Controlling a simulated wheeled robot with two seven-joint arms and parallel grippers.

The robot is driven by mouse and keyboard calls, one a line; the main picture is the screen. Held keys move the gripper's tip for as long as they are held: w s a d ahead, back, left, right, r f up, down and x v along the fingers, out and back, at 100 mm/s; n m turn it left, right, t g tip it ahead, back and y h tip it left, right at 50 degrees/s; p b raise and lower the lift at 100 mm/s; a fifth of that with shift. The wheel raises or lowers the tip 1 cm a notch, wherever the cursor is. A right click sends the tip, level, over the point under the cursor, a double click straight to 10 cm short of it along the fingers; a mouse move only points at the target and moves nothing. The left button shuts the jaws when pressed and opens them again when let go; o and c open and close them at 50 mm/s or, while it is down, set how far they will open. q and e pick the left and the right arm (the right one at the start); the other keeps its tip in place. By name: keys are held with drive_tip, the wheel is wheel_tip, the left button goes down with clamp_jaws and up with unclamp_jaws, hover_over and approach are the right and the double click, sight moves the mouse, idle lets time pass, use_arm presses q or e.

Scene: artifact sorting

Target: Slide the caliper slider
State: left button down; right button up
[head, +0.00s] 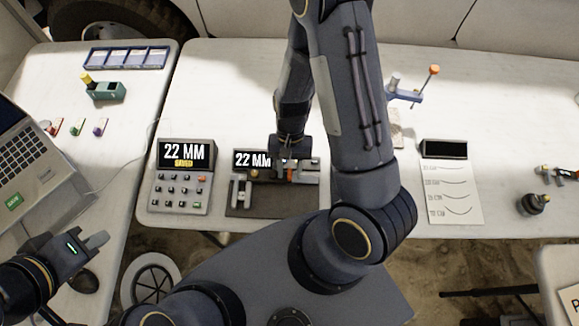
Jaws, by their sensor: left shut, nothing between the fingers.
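The caliper device (246,204) sits on the middle table on a dark base, with a small screen (252,159) reading "22 MM" behind it. Its grey metal parts and a small orange piece (291,175) show at the right of its top. My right gripper (288,163) points down at this right part, over or against the slider area. Its fingers are too small and covered to tell whether they hold the slider. My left gripper (101,243) is shut and empty at the lower left, well away from the caliper.
A keypad unit (181,178) reading "22 MM" and "SAVED" stands left of the caliper. A profile chart (452,188) lies to the right, with a dark round object (533,203) beyond. A laptop (28,150) is at far left. Table space between caliper and chart is partly behind my arm.

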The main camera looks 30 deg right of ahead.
clamp_jaws()
drive_tip(key=s+d, duration=0.2)
drive_tip(key=d, duration=0.1)
drive_tip(key=d+b, duration=0.1)
drive_tip(key=shift+s+d, duration=0.25)
drive_tip(key=shift+s, duration=0.15)
drive_tip(key=shift+a, duration=0.1)
drive_tip(key=shift+w, duration=0.1)
unclamp_jaws()
drive_tip(key=shift+r, duration=0.1)
